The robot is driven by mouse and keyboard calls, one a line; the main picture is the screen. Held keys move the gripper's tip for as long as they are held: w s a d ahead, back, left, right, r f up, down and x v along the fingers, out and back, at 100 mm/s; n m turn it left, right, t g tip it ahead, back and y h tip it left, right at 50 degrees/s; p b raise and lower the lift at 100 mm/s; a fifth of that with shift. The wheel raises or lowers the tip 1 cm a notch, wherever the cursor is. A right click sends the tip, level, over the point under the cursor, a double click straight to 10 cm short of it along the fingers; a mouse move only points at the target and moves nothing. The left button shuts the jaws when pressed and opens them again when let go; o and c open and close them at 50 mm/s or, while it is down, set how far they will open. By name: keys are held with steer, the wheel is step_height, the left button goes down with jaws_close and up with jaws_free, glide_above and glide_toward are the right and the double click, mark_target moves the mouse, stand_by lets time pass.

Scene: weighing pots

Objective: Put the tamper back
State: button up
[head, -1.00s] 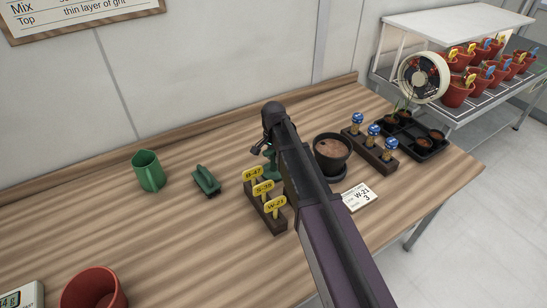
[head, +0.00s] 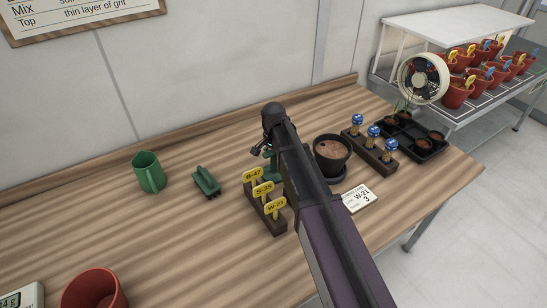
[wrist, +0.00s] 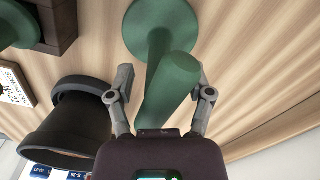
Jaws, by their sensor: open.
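The green tamper (wrist: 168,80) stands on the table in the wrist view, its round disc (wrist: 158,18) down on the wood and its handle rising toward my wrist. In the head view the tamper (head: 268,166) is mostly hidden behind my arm. My gripper (wrist: 158,92) is open, with one finger on each side of the handle; gaps show between the fingers and the handle. In the head view my gripper (head: 262,150) is small and partly hidden by my wrist.
A black pot of soil (head: 331,152) stands right of my arm, with a white card (head: 358,198) in front. A block with yellow tags (head: 268,222) is on the left. A green scoop-like piece (head: 206,182) and green jug (head: 149,172) stand farther left, with bare wood around them.

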steer(key=shift+r+p, duration=5.7)
steer(key=shift+r, duration=0.2)
steer(key=s+d+n, duration=0.6)
steer(key=s+d, duration=1.3)
steer(key=d, duration=0.2)
steer(key=shift+n, duration=0.3)
